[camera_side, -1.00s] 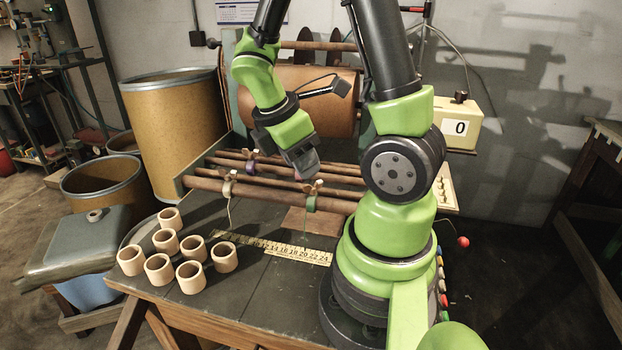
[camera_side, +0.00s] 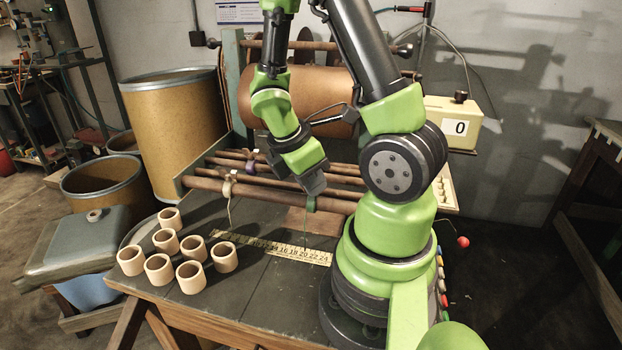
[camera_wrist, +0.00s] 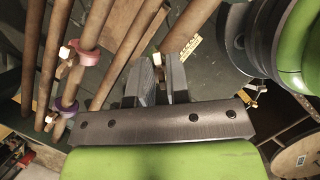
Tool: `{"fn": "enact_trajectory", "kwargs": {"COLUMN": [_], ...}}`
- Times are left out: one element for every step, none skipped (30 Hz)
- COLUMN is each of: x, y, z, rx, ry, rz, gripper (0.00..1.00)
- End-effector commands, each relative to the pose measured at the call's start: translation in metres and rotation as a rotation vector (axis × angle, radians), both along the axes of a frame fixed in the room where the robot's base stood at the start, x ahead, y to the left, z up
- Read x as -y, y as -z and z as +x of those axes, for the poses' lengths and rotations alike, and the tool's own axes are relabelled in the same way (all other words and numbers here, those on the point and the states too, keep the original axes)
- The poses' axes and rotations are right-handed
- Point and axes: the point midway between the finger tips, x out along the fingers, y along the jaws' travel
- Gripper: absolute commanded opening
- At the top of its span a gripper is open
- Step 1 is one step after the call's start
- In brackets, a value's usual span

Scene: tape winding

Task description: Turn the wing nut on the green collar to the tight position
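The green collar (camera_side: 311,204) sits on the front rod in the side view, right under my gripper (camera_side: 315,190). My gripper points down and hides the collar's wing nut in that view. In the wrist view the two dark fingers (camera_wrist: 160,72) stand a little apart at the rod's end portion. A small pale piece (camera_wrist: 157,60), perhaps the wing nut, shows between the fingertips. I cannot tell whether the fingers touch it.
A tan collar (camera_side: 228,186) with a hanging cord is on the same rod to the left. A purple collar (camera_side: 250,166) is on a rod behind. A ruler (camera_side: 300,253) and several tan cups (camera_side: 190,276) lie on the bench. A box reading 0 (camera_side: 455,122) stands at right.

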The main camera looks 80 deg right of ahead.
Motion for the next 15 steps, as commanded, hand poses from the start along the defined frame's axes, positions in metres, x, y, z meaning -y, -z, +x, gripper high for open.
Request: {"fn": "enact_trajectory", "kwargs": {"x": [-0.0001,0.0,0.0,0.0,0.0001,0.0001,0.0001,0.0002,0.0003,0.0003,0.0004,0.0007,0.0008,0.0009,0.001], "y": [-0.0001,-0.0001,-0.0001,-0.0001,-0.0001,-0.0001,-0.0001,-0.0001,-0.0001,0.0,0.0,0.0001,0.0001,0.0001,0.0001], "z": [-0.0002,-0.0001,-0.0001,0.0,0.0,0.0,0.0,-0.0001,0.0,0.0,0.0001,0.0003,0.0003,0.0002,0.0003], "rx": [0.0,0.0,0.0,0.0,-0.001,-0.001,-0.001,-0.001,0.0,0.0,-0.001,0.0,0.0,0.0,0.0], "ry": [0.002,0.004,0.009,0.013,0.018,0.029,0.04,0.052,0.069,0.085,0.103,0.128,0.15,0.172,0.203], "rz": [0.0,0.0,0.0,0.0,-0.001,-0.001,-0.001,-0.001,-0.001,-0.001,-0.001,-0.002,-0.002,-0.001,-0.001], "gripper": [0.0,0.0,0.0,0.0,0.0,0.0,0.0,0.0,0.0,0.0,0.0,0.0,0.0,0.0,0.0]}}
